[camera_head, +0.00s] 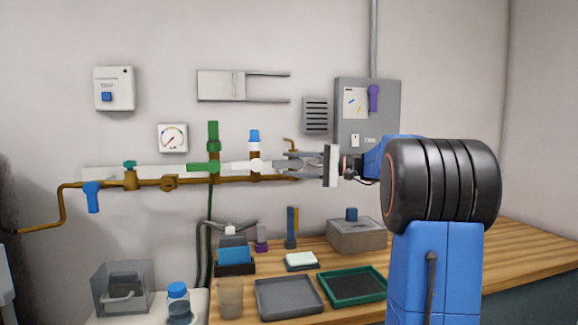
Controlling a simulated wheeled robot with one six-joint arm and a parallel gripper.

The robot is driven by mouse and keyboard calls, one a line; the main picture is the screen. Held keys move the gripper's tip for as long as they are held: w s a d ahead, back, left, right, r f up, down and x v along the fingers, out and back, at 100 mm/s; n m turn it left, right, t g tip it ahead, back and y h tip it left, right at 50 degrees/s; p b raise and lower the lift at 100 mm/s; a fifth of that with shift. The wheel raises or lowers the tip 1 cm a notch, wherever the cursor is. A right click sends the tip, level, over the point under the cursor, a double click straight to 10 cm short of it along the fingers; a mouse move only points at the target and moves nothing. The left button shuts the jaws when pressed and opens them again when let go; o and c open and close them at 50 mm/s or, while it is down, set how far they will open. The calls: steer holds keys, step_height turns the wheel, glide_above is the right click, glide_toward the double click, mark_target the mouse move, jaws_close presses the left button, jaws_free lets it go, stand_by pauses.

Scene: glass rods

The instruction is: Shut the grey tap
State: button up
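A grey, bar-like handle (281,164) shows at the right end of the wall pipe, below a small bent brass spout. It looks like the grey tap, lying sideways along the pipe. My gripper (291,166) reaches in from the right. Its two thin fingers are apart, one above and one below the handle's level. I cannot tell whether they touch it. The tap's valve body is partly hidden by the fingers and the pale gripper plate.
Below, a wooden bench (520,255) holds a grey tray (289,299), a green-rimmed tray (324,291) and a beaker (230,297).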

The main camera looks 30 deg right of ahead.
steer(key=v, duration=1.6)
steer(key=s+a+f+g+h, duration=0.25)
steer(key=a+f, duration=0.25)
steer(key=a, duration=0.4)
steer(key=s+a+f+n+g+h, duration=0.1)
steer(key=s+a+f+g, duration=0.15)
steer(key=a+f, duration=0.45)
steer(key=s+a+f+g+h, duration=0.1)
steer(key=s+a+f+h, duration=0.15)
steer(key=a, duration=0.75)
steer(key=s+a+f+n+h, duration=0.3)
steer(key=s+f+n+h, duration=0.3)
steer(key=s+f, duration=1.4)
steer(key=shift+s+a+f+n+g+h, duration=0.15)
steer(key=shift+s+a+n+g+h, duration=0.2)
steer(key=shift+s+h, duration=0.75)
